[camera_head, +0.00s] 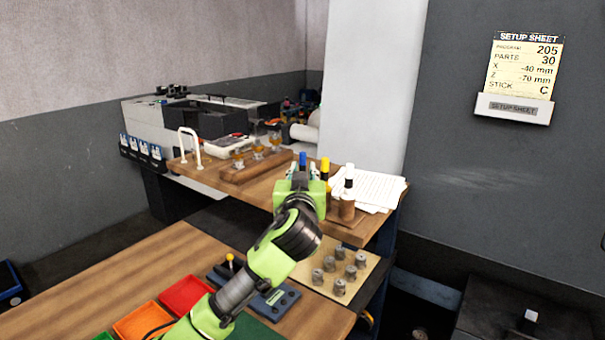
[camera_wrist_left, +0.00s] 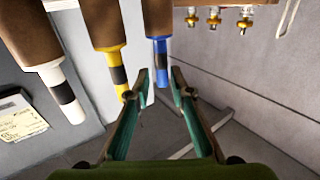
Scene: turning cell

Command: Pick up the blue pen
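The blue pen (camera_head: 302,159) stands in the pen stand on the wooden bench, its top showing above my left gripper (camera_head: 303,181). In the left wrist view, the blue pen (camera_wrist_left: 161,60) hangs from the top of the picture, with a dark band, out of a wooden holder (camera_wrist_left: 157,16). My left gripper (camera_wrist_left: 160,80) is open, and the pen's end shows between its two fingertips. I cannot tell whether either finger touches it. The yellow pen (camera_head: 325,168) and the white pen (camera_head: 348,176) stand to its right. My right gripper is not in view.
Papers (camera_head: 375,188) lie behind the white pen. A wooden rack with small brass-coloured parts (camera_head: 257,152) and a white handle (camera_head: 190,148) stand left on the bench. Metal parts (camera_head: 340,268) sit on a lower board. In the wrist view, the yellow pen (camera_wrist_left: 118,68) is close to one finger.

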